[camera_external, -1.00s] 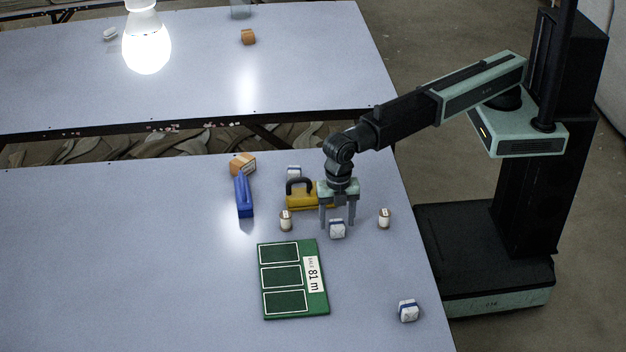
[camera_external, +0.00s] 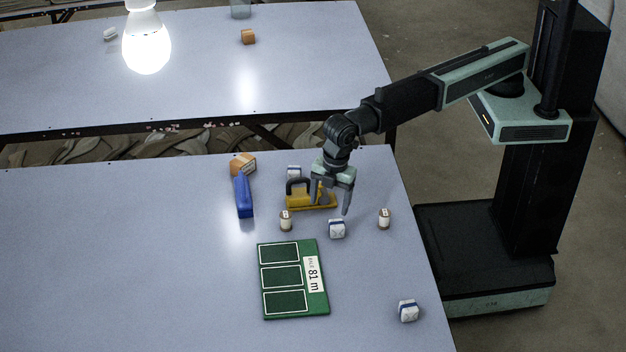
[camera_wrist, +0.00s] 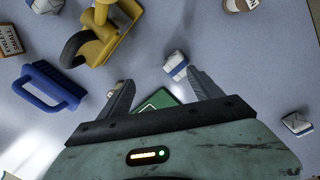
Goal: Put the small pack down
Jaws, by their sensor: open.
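A small white pack with a blue band (camera_external: 337,229) lies on the near table, just behind the top right corner of the green board (camera_external: 293,279). In the wrist view the pack (camera_wrist: 176,66) shows near the right fingertip. My gripper (camera_external: 331,208) is open and empty, raised above and a little behind the pack, with clear space between them. Two similar packs lie on the table: one behind the yellow tool (camera_external: 320,202), one at the front right (camera_external: 408,311).
A blue brush (camera_external: 243,196) and an orange box (camera_external: 243,163) lie further left. The table's right edge is near the right jar. The left of the table is clear.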

